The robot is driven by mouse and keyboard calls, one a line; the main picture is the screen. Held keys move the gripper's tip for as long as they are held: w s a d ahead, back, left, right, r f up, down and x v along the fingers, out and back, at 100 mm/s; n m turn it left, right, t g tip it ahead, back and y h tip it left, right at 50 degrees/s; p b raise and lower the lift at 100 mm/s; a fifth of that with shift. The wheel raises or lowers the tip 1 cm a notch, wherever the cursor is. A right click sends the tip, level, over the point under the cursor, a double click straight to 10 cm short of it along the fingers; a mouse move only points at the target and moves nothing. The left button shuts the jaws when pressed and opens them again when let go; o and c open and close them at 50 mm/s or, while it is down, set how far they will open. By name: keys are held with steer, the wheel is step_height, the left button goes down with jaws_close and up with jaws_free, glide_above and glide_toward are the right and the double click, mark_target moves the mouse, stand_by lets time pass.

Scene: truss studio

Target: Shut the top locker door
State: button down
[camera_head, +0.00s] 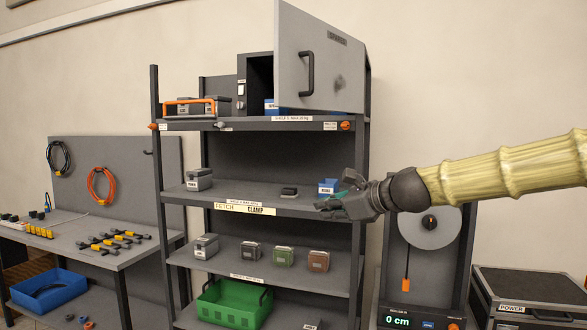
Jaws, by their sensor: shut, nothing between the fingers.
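The top locker (260,75) is a dark box on the top shelf of the rack. Its light grey door (325,75) stands open, swung out to the right, with a black bar handle (307,74) near its left edge. A blue item (271,105) shows inside at the bottom of the opening. My gripper (326,205) is shut and empty. It is well below the door, in front of the second shelf, and the arm reaches in from the right. The gripper hides part of that shelf's right end.
An orange-handled case (190,107) sits left of the locker on the top shelf (270,124). Small boxes stand on the lower shelves, with a green crate (233,303) below. A display stand (424,262) and black case (527,288) stand right. A workbench (105,245) is left.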

steer(key=s+d+r+m+y, duration=0.1)
steer(key=s+r+y, duration=0.15)
steer(key=r, duration=1.35)
steer(key=m+t+y, duration=0.1)
steer(key=y, duration=0.1)
glide_toward(284, 92)
steer(key=p+x, duration=0.4)
steer(key=x, duration=0.2)
steer(key=shift+w+a+p, duration=0.2)
steer(key=shift+a+p, duration=0.15)
steer(key=shift+w+a, duration=0.1)
steer(key=shift+a+m+t+h, duration=0.1)
steer(key=shift+m+t+h, duration=0.15)
steer(key=shift+m+t, duration=0.05)
